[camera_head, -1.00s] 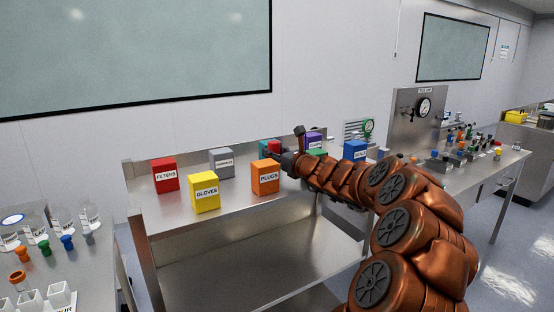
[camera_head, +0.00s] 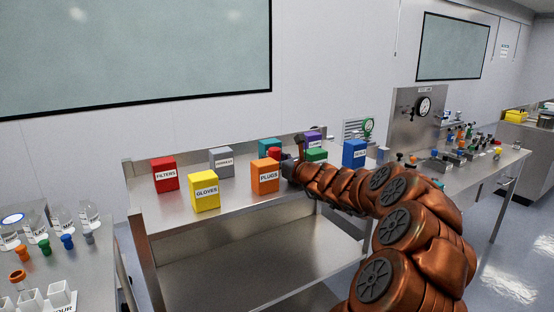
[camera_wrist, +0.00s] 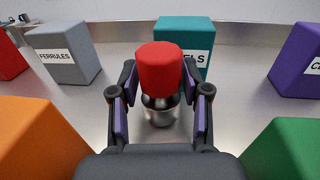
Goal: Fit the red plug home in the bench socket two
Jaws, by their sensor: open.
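The red plug (camera_wrist: 160,72) has a red cap on a metal body and stands upright on the steel bench, in the wrist view's middle. In the head view its red cap (camera_head: 274,153) shows just behind the orange box. My gripper (camera_wrist: 160,103) is open, with one finger on each side of the plug; whether the pads touch it cannot be told. In the head view my gripper (camera_head: 289,168) is partly hidden by my arm and reaches in beside the orange PLUGS box. I cannot make out bench socket two in these views.
An orange PLUGS box (camera_head: 265,177), a teal box (camera_wrist: 183,38), a grey FERRULES box (camera_wrist: 67,54), a green box (camera_wrist: 286,150) and a purple box (camera_wrist: 299,62) surround the plug closely. A panel with a gauge (camera_head: 416,110) and several small fittings stand on the right bench.

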